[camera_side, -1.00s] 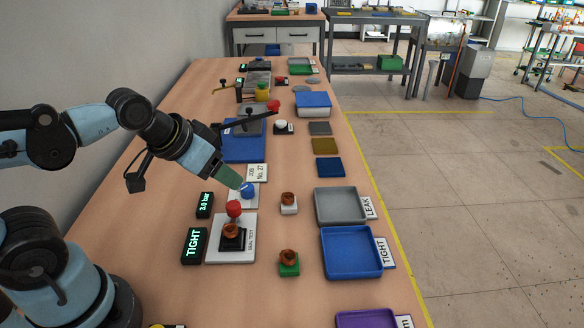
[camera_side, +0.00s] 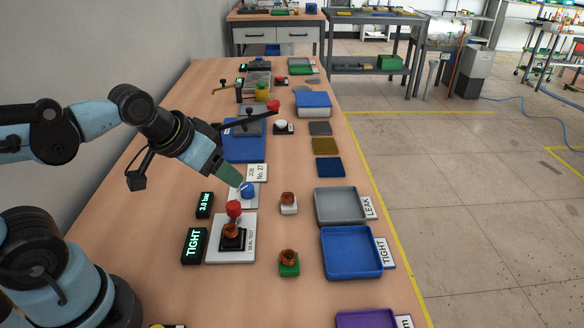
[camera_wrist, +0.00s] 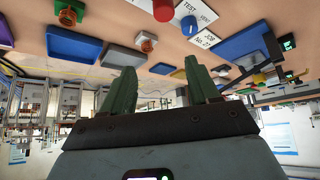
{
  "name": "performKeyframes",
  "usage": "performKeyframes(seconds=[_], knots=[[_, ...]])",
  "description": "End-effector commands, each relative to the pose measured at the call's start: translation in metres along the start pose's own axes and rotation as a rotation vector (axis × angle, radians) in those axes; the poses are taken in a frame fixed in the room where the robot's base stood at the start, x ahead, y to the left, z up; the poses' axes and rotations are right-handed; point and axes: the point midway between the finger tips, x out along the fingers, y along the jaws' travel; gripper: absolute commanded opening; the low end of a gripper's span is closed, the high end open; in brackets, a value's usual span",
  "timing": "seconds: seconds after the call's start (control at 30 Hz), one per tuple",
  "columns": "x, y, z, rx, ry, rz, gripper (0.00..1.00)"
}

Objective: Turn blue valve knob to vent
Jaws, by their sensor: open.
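The blue valve knob (camera_side: 248,191) sits on a small white plate behind the red-topped seal test stand. In the wrist view the knob (camera_wrist: 190,28) shows at the top, beside a label with partly legible lettering, beyond the fingertips. My gripper (camera_side: 238,183) is at the knob's upper left in the side view, very close to it; I cannot tell whether it touches. Its two green fingers (camera_wrist: 160,66) are apart with nothing between them in the wrist view. The knob's pointer direction is too small to read. One display (camera_side: 205,204) reads 3.0 bar.
The seal test stand (camera_side: 248,248) carries a red ball top (camera_side: 234,208) and a copper-coloured part, close in front of the knob. A TIGHT display (camera_side: 194,245) stands left. A Job No. 27 card (camera_side: 257,172) stands behind. Grey (camera_side: 341,190) and blue (camera_side: 325,253) trays lie right.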

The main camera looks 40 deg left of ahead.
Motion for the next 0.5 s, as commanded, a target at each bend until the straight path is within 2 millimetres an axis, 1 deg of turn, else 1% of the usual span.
performKeyframes(seconds=[0.17, 0.27, 0.5], knots=[[0.001, -0.011, -0.019, -0.231, -0.103, -0.004, 0.60], [0.005, -0.020, -0.032, -0.416, -0.186, -0.011, 0.60], [0.021, -0.046, -0.059, -0.848, -0.384, -0.045, 0.60]])
